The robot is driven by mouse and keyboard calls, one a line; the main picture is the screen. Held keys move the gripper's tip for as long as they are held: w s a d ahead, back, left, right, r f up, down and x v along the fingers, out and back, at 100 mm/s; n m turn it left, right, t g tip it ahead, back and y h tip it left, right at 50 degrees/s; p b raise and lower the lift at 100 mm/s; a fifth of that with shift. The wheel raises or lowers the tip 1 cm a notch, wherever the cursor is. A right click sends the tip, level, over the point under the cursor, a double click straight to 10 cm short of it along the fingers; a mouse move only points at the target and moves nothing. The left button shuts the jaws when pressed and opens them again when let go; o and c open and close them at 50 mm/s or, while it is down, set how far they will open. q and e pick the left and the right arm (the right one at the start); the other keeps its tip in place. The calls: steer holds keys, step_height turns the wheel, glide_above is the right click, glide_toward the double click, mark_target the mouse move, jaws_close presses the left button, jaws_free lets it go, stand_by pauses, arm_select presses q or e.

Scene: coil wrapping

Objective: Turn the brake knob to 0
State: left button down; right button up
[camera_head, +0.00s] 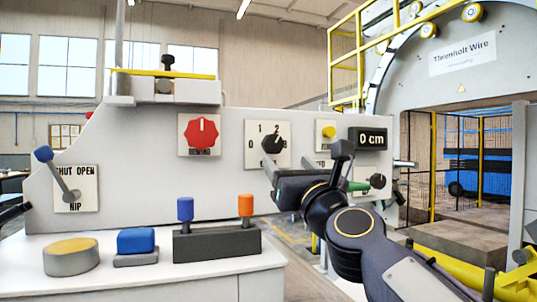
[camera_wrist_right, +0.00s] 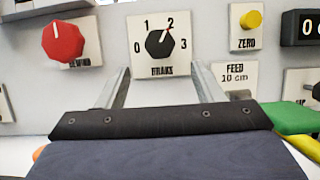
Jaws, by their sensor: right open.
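The brake knob is black and sits on a white plate marked 0, 1, 2 and 3. It shows in the wrist view (camera_wrist_right: 159,43) and in the head view (camera_head: 271,145). Its white mark points up and right, at about 2. My right gripper (camera_head: 270,168) is in front of the panel, just below the knob in the head view. In the wrist view its two grey fingers (camera_wrist_right: 160,72) are spread apart, with nothing between them, and their tips appear below the knob to either side of the BRAKE label. My left gripper cannot be made out.
A red rewind knob (camera_head: 202,133) is left of the brake plate. A yellow zero button (camera_head: 328,131) and a 0 cm display (camera_head: 367,139) are to the right. Blue (camera_head: 185,209) and orange (camera_head: 245,205) handles stand on the ledge below. A blue-balled nip lever (camera_head: 43,154) is far left.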

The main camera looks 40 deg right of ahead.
mark_target(274, 148)
steer(key=p+x, duration=0.2)
steer(key=x, duration=0.5)
steer(key=shift+w+d+r, duration=0.1)
steer(key=shift+w+r, duration=0.1)
steer(key=shift+w, duration=0.15)
steer(key=shift+c, duration=0.3)
steer(key=c, duration=0.9)
